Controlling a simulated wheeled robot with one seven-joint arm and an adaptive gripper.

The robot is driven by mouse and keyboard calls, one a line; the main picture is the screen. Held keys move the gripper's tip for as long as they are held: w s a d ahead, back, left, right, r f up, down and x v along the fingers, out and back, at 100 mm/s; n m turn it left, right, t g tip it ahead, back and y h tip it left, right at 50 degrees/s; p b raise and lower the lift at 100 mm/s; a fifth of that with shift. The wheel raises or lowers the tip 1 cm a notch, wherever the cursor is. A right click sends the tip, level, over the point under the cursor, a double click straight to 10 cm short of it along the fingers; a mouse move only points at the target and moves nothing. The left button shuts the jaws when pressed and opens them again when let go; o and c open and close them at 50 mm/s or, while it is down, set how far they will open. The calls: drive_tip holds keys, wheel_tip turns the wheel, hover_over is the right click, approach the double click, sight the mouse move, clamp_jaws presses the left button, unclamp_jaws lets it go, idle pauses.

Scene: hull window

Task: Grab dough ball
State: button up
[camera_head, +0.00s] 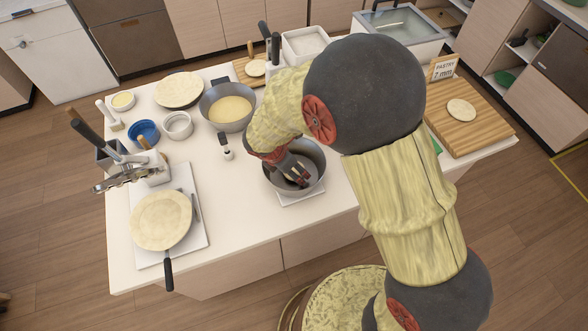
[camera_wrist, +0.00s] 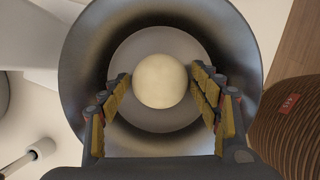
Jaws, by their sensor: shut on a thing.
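The dough ball (camera_wrist: 160,81) is a pale, smooth, round lump between the fingers of my gripper (camera_wrist: 160,88) in the wrist view. My gripper is shut on it, with a finger pad at its left and right sides. The ball is over the inside of a dark metal bowl (camera_wrist: 82,70); I cannot tell if it still touches the bottom. In the head view my gripper (camera_head: 297,174) reaches down into this bowl (camera_head: 312,152). The ball is hidden there behind the fingers.
The bowl stands on a small white base (camera_head: 303,198) on the white counter (camera_head: 245,225). A pan (camera_head: 205,105) of yellow batter, a blue bowl (camera_head: 143,132) and a flatbread skillet (camera_head: 160,220) stand to the left. A wooden board (camera_head: 485,125) lies to the right. The counter's front middle is clear.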

drive_tip(key=c, duration=0.4)
drive_tip(key=shift+r, duration=0.1)
drive_tip(key=shift+c, duration=0.2)
